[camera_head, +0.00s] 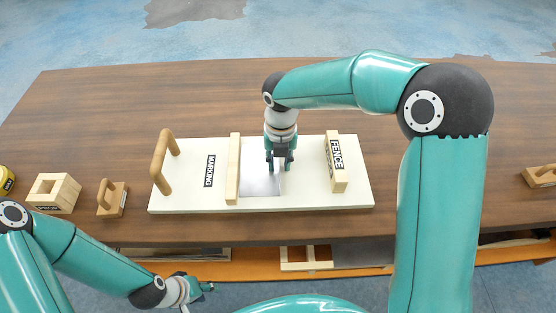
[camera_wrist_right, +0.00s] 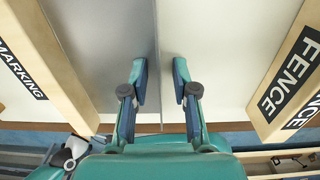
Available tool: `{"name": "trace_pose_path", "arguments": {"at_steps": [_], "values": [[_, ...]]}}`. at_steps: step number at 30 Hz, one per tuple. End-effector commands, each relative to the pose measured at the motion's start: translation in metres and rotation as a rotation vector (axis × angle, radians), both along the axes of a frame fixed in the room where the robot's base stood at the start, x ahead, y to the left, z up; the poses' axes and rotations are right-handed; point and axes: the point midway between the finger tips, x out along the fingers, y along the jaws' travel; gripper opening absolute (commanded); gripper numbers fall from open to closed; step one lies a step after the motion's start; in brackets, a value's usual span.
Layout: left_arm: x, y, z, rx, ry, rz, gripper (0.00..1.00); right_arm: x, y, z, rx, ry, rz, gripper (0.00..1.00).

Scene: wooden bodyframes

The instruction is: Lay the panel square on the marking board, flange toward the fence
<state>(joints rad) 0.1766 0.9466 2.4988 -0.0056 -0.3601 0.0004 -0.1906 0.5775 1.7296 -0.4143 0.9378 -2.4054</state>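The white marking board (camera_head: 190,150) lies on the table, with a wooden fence (camera_head: 336,164) on its right part. The thin grey panel (camera_head: 258,185) lies on the board between a wooden bar (camera_head: 233,168) and the fence; it also shows in the right wrist view (camera_wrist_right: 125,50). Its right edge, seen as a thin upright line, faces the fence with bare board between. My right gripper (camera_head: 280,168) is low over this edge. Its fingers (camera_wrist_right: 159,70) are apart, one on each side, with gaps. My left gripper (camera_head: 207,287) is off the table's front; its fingers are unclear.
A wooden handle (camera_head: 164,162) stands on the board's left end. An open wooden box (camera_head: 54,193) and a small handled block (camera_head: 112,198) stand left of the board. Another wooden piece (camera_head: 541,176) is at the far right. The table behind the board is clear.

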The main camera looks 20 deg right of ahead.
Motion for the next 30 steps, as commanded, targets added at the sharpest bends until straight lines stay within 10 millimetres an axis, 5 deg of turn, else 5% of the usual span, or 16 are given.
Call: {"name": "trace_pose_path", "arguments": {"at_steps": [13, 30], "values": [[0.0, 0.0, 0.001, 0.0, 0.0, 0.0, 0.4, 0.001, 0.0, 0.011, -0.001, -0.002, 0.001, 0.31], [0.0, 0.0, 0.008, 0.0, 0.0, 0.0, 0.4, 0.0, 0.0, 0.111, 0.0, -0.002, 0.002, 0.31]]}}
